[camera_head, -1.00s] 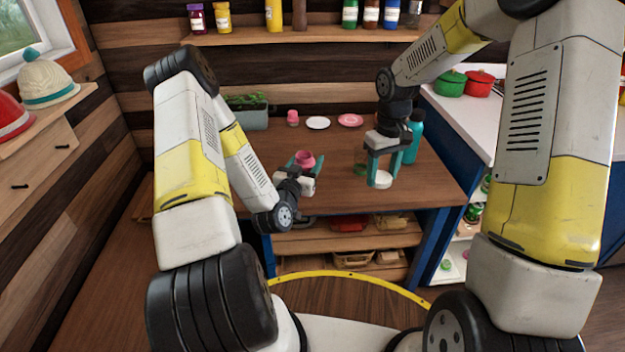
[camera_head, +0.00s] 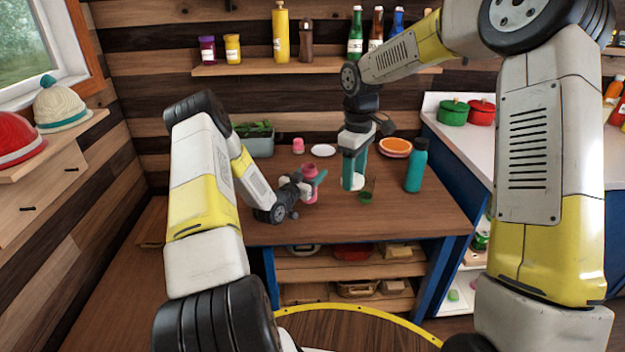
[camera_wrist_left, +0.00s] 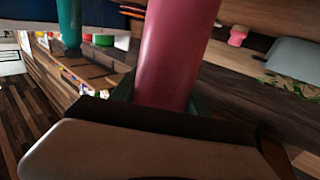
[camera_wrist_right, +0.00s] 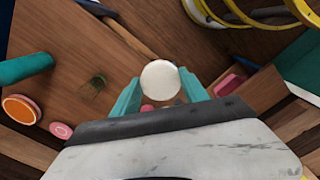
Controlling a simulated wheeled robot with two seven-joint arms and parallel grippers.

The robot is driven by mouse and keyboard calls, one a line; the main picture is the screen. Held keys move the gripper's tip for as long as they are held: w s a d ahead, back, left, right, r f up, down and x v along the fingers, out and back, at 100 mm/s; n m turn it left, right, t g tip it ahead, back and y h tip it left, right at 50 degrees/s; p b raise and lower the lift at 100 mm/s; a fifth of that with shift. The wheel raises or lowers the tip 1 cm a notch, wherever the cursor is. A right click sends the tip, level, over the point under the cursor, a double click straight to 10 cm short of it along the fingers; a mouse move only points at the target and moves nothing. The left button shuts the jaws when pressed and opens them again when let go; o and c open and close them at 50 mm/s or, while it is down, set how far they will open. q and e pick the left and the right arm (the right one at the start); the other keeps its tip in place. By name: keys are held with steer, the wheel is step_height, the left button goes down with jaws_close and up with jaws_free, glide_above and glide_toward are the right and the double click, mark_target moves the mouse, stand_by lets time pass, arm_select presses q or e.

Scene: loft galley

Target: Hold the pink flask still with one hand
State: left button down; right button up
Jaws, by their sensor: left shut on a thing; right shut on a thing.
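The pink flask (camera_head: 309,169) stands upright in my left gripper (camera_head: 312,183), over the left part of the wooden table. The left gripper is shut on it, and the flask also fills the middle of the left wrist view (camera_wrist_left: 177,50). My right gripper (camera_head: 354,172) is shut on a white round thing (camera_wrist_right: 160,80), held between its teal fingers to the right of the pink flask. In the head view this white thing (camera_head: 350,184) shows at the fingertips, close to the table; I cannot tell if it touches.
A teal flask (camera_head: 416,166) and a small green glass (camera_head: 367,190) stand to the right. An orange plate (camera_head: 395,147), a white plate (camera_head: 323,150), a small pink jar (camera_head: 298,145) and a planter (camera_head: 257,140) are at the back. The table front (camera_head: 350,228) is clear.

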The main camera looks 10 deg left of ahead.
arm_select(q)
steer(key=shift+w+a+f, duration=0.1)
steer(key=shift+w+f, duration=0.2)
steer(key=shift+f, duration=0.3)
steer(key=shift+w+a+f, duration=0.1)
steer(key=shift+w+f, duration=0.25)
steer(key=shift+f, duration=0.25)
steer(key=shift+w+a+f, duration=0.1)
steer(key=shift+w+f, duration=0.2)
steer(key=shift+f, duration=0.3)
steer(key=shift+f, duration=0.15)
steer(key=c, duration=0.5)
jaws_free()
